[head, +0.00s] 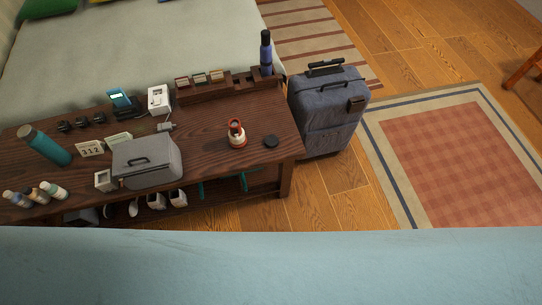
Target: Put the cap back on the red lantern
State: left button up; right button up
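The red lantern (237,134) stands upright on the right part of the dark wooden table (205,121). Neither of my grippers shows in the head view.
A grey case (148,160), a teal bottle (45,146) and several small bottles crowd the table's left side. A wooden rack (215,87) lines its back edge. A blue-grey suitcase (328,108) stands right of the table. A pale blue surface (270,265) fills the foreground.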

aim_at(238, 130)
jog(key=u, duration=0.05)
jog(key=k, duration=0.1)
jog(key=z, duration=1.35)
jog(key=i, duration=0.7)
jog(key=u, duration=1.75)
jog(key=k, duration=0.45)
jog(key=u, duration=0.05)
